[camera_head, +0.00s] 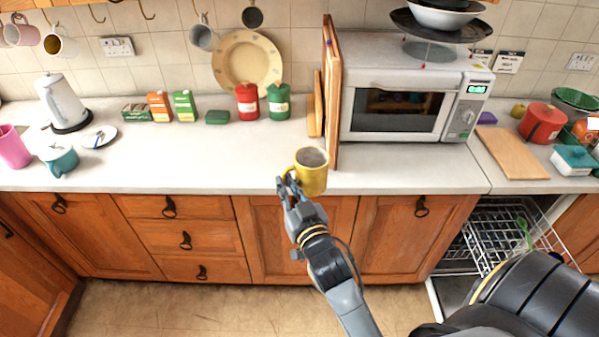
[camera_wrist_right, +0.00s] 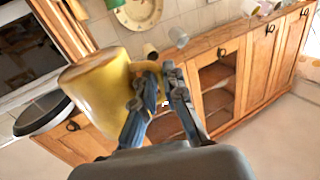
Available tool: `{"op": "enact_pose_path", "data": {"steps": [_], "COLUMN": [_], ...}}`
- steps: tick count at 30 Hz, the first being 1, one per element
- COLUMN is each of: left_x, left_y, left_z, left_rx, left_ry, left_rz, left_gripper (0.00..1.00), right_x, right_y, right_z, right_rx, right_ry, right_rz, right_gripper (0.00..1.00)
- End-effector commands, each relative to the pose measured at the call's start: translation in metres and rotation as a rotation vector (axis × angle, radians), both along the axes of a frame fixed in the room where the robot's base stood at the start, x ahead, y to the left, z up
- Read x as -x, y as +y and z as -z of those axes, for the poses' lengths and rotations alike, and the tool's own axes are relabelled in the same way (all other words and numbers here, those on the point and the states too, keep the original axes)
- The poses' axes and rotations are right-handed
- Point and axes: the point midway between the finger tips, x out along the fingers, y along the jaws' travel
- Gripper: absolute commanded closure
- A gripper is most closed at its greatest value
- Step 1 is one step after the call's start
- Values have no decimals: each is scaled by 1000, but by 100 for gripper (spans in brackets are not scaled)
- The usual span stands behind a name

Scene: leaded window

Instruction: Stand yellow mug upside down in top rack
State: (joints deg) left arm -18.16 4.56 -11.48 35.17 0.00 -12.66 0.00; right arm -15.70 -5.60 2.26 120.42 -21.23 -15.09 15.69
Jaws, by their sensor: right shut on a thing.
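The yellow mug (camera_head: 314,178) is upright, its opening facing up, at the counter's front edge in the head view. My right gripper (camera_head: 290,181) is shut on its handle side, left of the mug's body. In the right wrist view the mug (camera_wrist_right: 100,92) fills the left, and the gripper's fingers (camera_wrist_right: 158,88) close at its handle; the exact contact is partly hidden. I cannot tell whether the mug's base touches the counter. The dishwasher's wire rack (camera_head: 490,232) is pulled out at the lower right. My left gripper is not in view.
A microwave (camera_head: 390,100) and upright wooden boards (camera_head: 331,95) stand behind the mug. A green utensil (camera_head: 524,232) is at the rack. A chopping board (camera_head: 512,152) and red pot (camera_head: 541,123) lie right.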

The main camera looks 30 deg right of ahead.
Motion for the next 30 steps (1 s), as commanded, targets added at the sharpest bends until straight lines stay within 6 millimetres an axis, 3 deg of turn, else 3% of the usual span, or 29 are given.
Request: {"op": "enact_pose_path", "data": {"steps": [3, 8, 17, 28, 30], "left_x": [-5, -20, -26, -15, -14], "left_y": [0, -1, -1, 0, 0], "left_z": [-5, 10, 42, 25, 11], "left_rx": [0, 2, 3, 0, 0], "left_ry": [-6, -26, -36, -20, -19], "left_rz": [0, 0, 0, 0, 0], "left_gripper": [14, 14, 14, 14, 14], "right_x": [-1, 0, 3, 11, 12], "right_y": [4, -1, -19, -68, -77], "right_z": [-2, 12, 49, 57, 46], "right_rx": [20, 180, 797, 1592, 1737], "right_ry": [-1, 25, 123, 253, 278], "right_rz": [1, 0, -1, 1, 5], "right_gripper": [100, 100, 100, 100, 100]}}
